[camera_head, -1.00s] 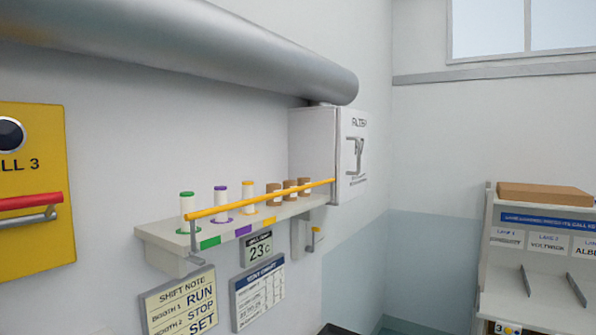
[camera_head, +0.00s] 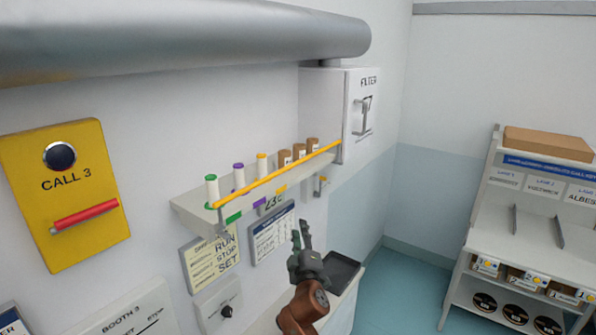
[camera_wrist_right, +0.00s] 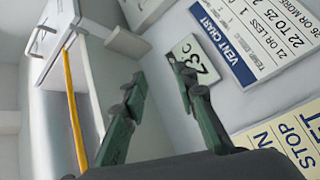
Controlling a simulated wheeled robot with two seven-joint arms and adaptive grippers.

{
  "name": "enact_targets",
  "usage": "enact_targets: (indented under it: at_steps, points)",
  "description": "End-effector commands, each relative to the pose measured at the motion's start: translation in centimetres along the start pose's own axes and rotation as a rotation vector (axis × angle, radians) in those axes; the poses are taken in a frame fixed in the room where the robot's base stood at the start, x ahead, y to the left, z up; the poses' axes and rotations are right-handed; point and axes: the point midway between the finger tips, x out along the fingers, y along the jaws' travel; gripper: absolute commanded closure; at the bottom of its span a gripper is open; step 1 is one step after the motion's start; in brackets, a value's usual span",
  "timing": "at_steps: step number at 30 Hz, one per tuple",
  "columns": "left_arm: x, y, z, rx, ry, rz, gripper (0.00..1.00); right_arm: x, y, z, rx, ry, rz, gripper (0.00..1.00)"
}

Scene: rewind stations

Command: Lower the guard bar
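The yellow guard bar (camera_head: 275,176) runs along the front of the wall shelf (camera_head: 190,201), above its front edge, from a grey bracket at the left end to beside the filter box. It also shows at the left of the right wrist view (camera_wrist_right: 74,110). My right gripper (camera_head: 302,246) is below and in front of the shelf, apart from the bar. In the right wrist view the two green fingers (camera_wrist_right: 160,75) stand apart with nothing between them. My left gripper is in neither view.
The vent chart (camera_head: 272,236) and shift note (camera_head: 210,262) hang below. A rack (camera_head: 480,222) stands at the right.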

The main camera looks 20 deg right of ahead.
Motion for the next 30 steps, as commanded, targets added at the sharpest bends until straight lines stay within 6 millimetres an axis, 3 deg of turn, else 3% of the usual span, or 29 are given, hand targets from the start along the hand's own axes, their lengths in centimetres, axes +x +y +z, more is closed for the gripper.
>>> enact_targets:
  at_steps: [1,3,6,9,14,24,30]
  points:
    - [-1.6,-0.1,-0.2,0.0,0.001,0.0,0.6,0.0,5.0,-2.9,-0.009,0.023,0.057,0.73]
    - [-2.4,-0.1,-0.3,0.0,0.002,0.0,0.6,-0.5,9.6,-5.6,-0.022,0.045,0.123,0.73]
    - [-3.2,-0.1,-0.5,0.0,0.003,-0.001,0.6,-1.3,14.4,-8.3,-0.035,0.065,0.192,0.73]
    - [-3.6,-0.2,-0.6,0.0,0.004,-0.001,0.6,-1.9,17.0,-9.6,-0.042,0.074,0.232,0.73]
    - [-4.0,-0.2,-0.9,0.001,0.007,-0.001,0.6,-1.2,18.2,-10.3,-0.045,0.078,0.248,0.73]
    - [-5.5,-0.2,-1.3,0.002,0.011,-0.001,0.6,3.9,19.4,-10.7,-0.046,0.077,0.246,0.73]
    - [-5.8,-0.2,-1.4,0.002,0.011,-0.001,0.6,5.3,19.6,-10.7,-0.044,0.077,0.246,0.73]
